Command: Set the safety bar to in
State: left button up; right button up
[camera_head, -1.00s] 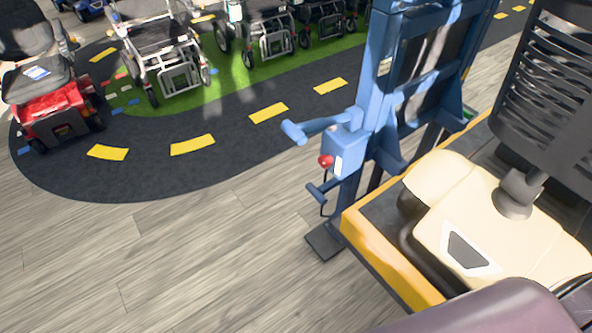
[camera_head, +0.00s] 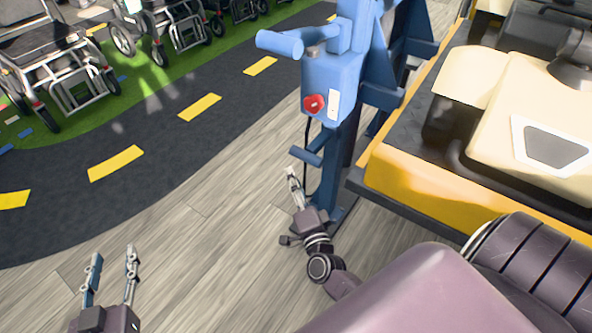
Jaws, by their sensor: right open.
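A blue upright post with a control box (camera_head: 330,90) stands right of centre, with a red knob (camera_head: 314,104) on the box's front. A thick blue bar (camera_head: 280,43) sticks out to the left from the top of the box. A shorter blue bar (camera_head: 306,156) sticks out lower on the post. I cannot tell which one is the safety bar. My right gripper (camera_head: 293,178) is open and empty just below the lower bar, seen nearly edge-on; contact cannot be told. My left gripper (camera_head: 114,254) is open and empty at the lower left, away from the post.
A yellow-edged platform (camera_head: 430,190) with a cream and black machine (camera_head: 500,80) stands right of the post. Wheelchairs (camera_head: 60,75) stand on green flooring at the upper left. A dark track (camera_head: 150,135) with yellow dashes crosses the floor. The wooden floor (camera_head: 215,235) between my grippers is clear.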

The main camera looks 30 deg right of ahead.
aim_at(296, 151)
jog(key=w+d+r+m+b, duration=0.1)
jog(key=w, duration=0.1)
jog(key=w+d+r+m+h, duration=0.1)
jog(key=w+d, duration=0.1)
jog(key=w+d+r+m+h+b, duration=0.1)
jog(key=w+d, duration=0.1)
jog(key=shift+w+r+t+b, duration=0.2)
jog(key=shift+w+t+b, duration=0.1)
jog(key=shift+b, duration=0.05)
jog(key=shift+w+d, duration=0.15)
jog(key=shift+w, duration=0.2)
pick_arm(q)
notch_tip(296, 151, up, 12)
jog(key=s+t+h, duration=0.1)
jog(key=t, duration=0.3)
jog(key=shift+s+d+t, duration=0.2)
jog(key=shift+d+t, duration=0.1)
jog(key=shift+t, duration=0.1)
jog(key=shift+f, duration=0.1)
pick_arm(e)
jog(key=shift+c, duration=0.3)
grip_shut()
